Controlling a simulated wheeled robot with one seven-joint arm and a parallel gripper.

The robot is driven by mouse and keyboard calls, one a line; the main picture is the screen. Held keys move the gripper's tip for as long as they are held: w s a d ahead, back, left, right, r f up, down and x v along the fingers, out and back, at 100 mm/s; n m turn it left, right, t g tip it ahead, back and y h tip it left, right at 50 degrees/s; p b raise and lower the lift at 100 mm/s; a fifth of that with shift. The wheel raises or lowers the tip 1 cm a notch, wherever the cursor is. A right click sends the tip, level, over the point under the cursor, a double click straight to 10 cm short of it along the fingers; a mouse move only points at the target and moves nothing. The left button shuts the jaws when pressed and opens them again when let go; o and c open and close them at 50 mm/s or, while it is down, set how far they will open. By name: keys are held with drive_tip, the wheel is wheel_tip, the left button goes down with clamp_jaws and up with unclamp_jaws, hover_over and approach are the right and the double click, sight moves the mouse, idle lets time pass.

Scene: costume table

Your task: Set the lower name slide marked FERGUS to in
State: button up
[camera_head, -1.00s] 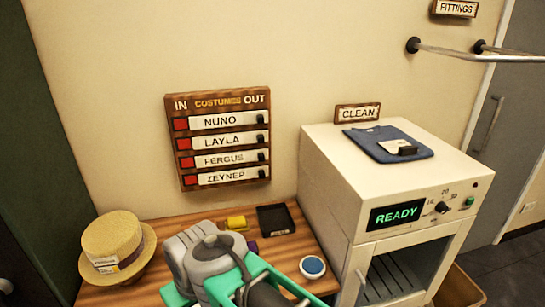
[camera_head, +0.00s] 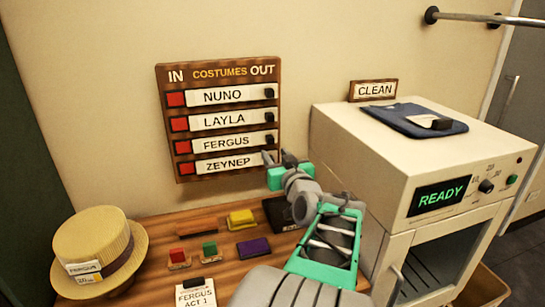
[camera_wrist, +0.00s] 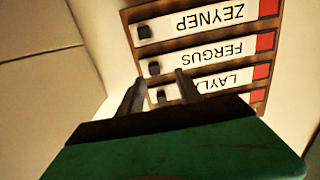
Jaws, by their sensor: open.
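The name board (camera_head: 218,72) hangs on the wall, with IN at its left and OUT at its right. The slide marked FERGUS (camera_head: 228,144) is the third row down. Its black knob (camera_head: 270,140) is at the OUT end and red shows at its IN end. My gripper (camera_head: 279,158) is open and empty, just below and in front of that knob, by the right end of the ZEYNEP slide. In the wrist view the board is upside down. The FERGUS knob (camera_wrist: 154,68) shows just beyond my fingertips (camera_wrist: 158,84); I cannot tell the gap.
The slides NUNO (camera_head: 222,96), LAYLA (camera_head: 224,120) and ZEYNEP (camera_head: 228,163) also have their knobs at the OUT end. A white cabinet (camera_head: 385,150) reading READY stands right of my arm. A straw hat (camera_head: 97,240) and several small items lie on the wooden table (camera_head: 150,270).

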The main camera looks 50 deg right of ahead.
sight(271, 141)
drive_tip(key=shift+h, duration=0.3)
drive_tip(key=x, duration=0.2)
drive_tip(key=p+x, duration=0.1)
drive_tip(key=x, duration=0.2)
drive_tip(key=d+p+x, duration=0.1)
drive_tip(key=x, duration=0.1)
drive_tip(key=shift+d+r, duration=0.2)
drive_tip(key=shift+r, duration=0.1)
drive_tip(key=shift+c, duration=0.3)
clamp_jaws()
idle(0.4)
